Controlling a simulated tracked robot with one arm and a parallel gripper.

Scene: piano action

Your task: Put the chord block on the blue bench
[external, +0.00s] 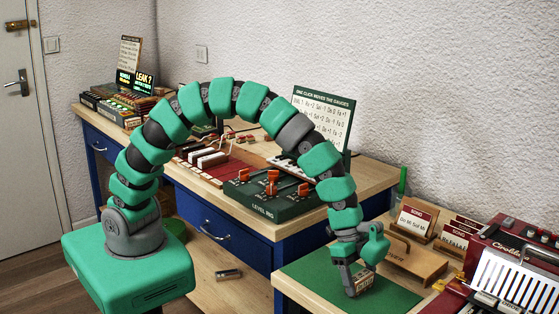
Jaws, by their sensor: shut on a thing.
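My gripper (354,284) points down over the green mat on the near right worktop. It is shut on the chord block (364,284), a small pale block with dark lettering, partly hidden by the fingers. I cannot tell whether the block touches the mat (317,285) or hangs just above it. The blue bench (265,240) has a pale wooden top and blue drawer fronts. It stands behind my arm, to the left of the mat.
A green level rig (262,206) with orange-red levers sits near the blue bench's front edge. A gauge sign (323,118) stands behind it. Song cards (414,219), a wooden board (412,258) and a red accordion (512,266) crowd the mat's right side. The bench's right front corner looks clear.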

